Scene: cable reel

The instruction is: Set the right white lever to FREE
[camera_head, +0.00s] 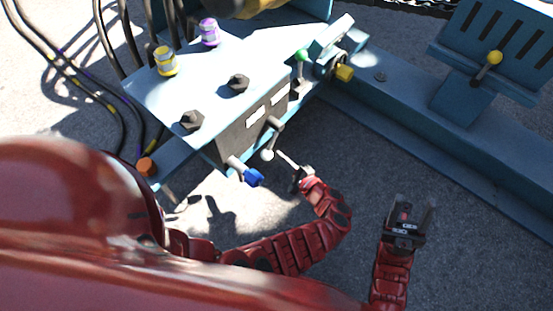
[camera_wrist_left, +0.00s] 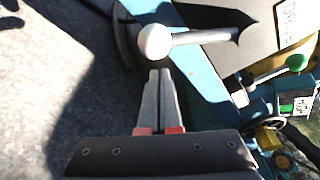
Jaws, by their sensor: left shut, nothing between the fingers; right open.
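A lever with a white ball knob (camera_head: 268,154) sticks out from the dark front panel of the blue machine. The white ball also shows large in the left wrist view (camera_wrist_left: 155,42), with its grey shaft running right to the panel. Only this one white-balled lever can be made out. My left gripper (camera_head: 281,156) is shut and empty, its fingertips close beside the ball. In the left wrist view, the closed fingertips (camera_wrist_left: 160,74) lie just below the ball; contact cannot be told. My right gripper (camera_head: 412,206) is open and empty above the ground.
A green-knobbed lever (camera_head: 301,55) and a yellow knob (camera_head: 345,73) are farther right. White label plates (camera_head: 255,114) mark the panel. A blue beam (camera_head: 430,125) runs to the right; open ground lies before it.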

